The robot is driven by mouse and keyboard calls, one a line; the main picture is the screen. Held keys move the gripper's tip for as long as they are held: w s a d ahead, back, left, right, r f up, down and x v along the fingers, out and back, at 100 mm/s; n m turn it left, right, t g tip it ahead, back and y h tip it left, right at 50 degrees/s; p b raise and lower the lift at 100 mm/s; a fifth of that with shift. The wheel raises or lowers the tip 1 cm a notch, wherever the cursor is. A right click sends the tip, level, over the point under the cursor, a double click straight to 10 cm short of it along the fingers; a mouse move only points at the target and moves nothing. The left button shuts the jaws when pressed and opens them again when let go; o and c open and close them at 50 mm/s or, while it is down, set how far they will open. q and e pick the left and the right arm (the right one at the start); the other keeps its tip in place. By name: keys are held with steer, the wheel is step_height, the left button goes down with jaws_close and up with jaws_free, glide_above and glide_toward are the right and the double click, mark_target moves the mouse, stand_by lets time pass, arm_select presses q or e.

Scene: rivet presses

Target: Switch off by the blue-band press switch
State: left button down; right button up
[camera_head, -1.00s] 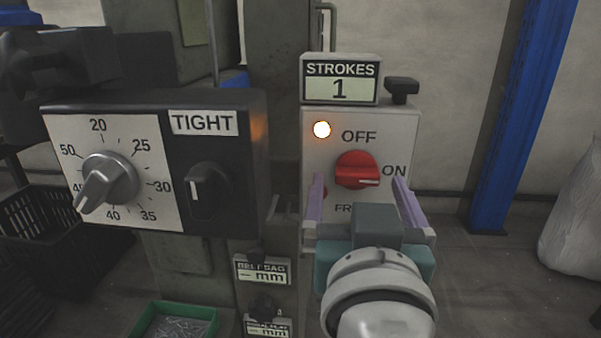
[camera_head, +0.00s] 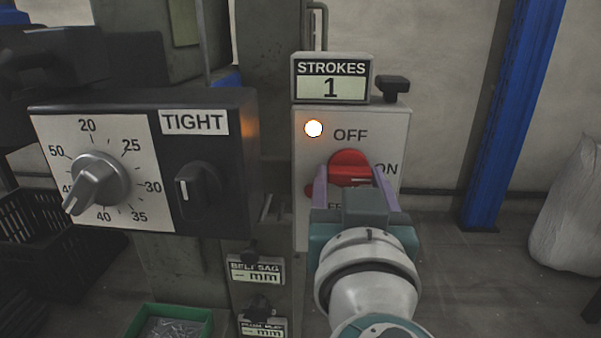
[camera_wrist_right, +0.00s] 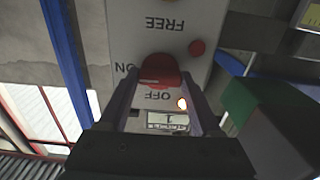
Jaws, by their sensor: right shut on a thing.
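The red rotary switch (camera_head: 348,163) sits on a pale grey box (camera_head: 388,122) marked OFF above, ON at the right and FREE below. A lit lamp (camera_head: 313,128) glows at the box's upper left. My right gripper (camera_head: 350,182) is shut on the red switch, a finger on either side. In the right wrist view the box is upside down and the switch (camera_wrist_right: 160,72) lies between the fingertips. Its white mark points toward ON. The gripper covers part of FREE. My left gripper is not in view.
A STROKES counter (camera_head: 332,78) reading 1 stands on top of the box, beside a black knob (camera_head: 393,86). Left is a black panel (camera_head: 150,160) with a dial and a TIGHT selector. A green tray (camera_head: 200,320) of rivets is below; a blue post (camera_head: 505,120) stands right.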

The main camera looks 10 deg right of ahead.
steer(key=c, duration=0.4)
